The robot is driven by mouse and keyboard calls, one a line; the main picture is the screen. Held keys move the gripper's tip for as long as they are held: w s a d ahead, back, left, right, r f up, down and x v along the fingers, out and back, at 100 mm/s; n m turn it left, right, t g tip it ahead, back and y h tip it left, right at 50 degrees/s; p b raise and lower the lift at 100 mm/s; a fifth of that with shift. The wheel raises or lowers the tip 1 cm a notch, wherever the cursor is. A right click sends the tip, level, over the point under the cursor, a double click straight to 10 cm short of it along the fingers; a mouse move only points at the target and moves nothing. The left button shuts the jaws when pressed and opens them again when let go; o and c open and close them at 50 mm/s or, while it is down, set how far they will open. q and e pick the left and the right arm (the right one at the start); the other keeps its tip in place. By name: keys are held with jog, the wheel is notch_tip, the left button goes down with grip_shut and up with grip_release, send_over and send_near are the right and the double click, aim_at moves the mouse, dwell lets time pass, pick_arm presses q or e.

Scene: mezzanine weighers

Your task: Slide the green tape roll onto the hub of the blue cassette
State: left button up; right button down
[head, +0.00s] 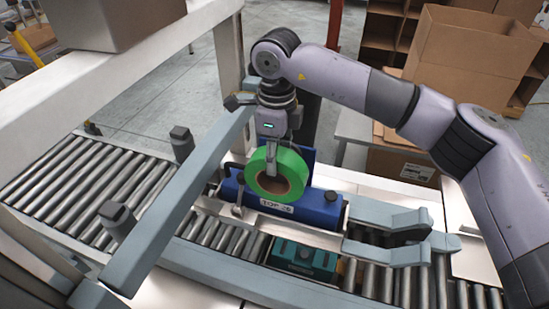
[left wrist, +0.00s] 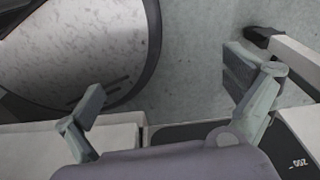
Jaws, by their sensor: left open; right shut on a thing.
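The green tape roll (head: 295,163) hangs in my right gripper (head: 271,165), which is shut on its upper left rim. The roll's flat face and brown core are turned toward the head camera. The blue cassette (head: 315,212) stands upright at the conveyor, with a white label on its lower front. The roll overlaps the upper middle of the cassette in the head view. The hub is not visible, and I cannot tell whether roll and cassette touch. My left gripper (left wrist: 165,80) is open and empty in the left wrist view, its fingers wide apart.
A teal box (head: 302,258) sits below the cassette on the roller conveyor (head: 85,185). Grey rails (head: 180,200) run along and across it. Cardboard boxes (head: 465,62) stand at the back right. A white post (head: 229,55) rises behind the conveyor.

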jog(key=shift+w+d, duration=0.25)
jog(key=shift+w, duration=0.45)
jog(key=shift+w+d, duration=0.2)
jog(key=shift+w, duration=0.45)
jog(key=shift+f+b, duration=0.1)
jog(key=shift+b, duration=0.25)
jog(key=c, duration=0.9)
grip_release()
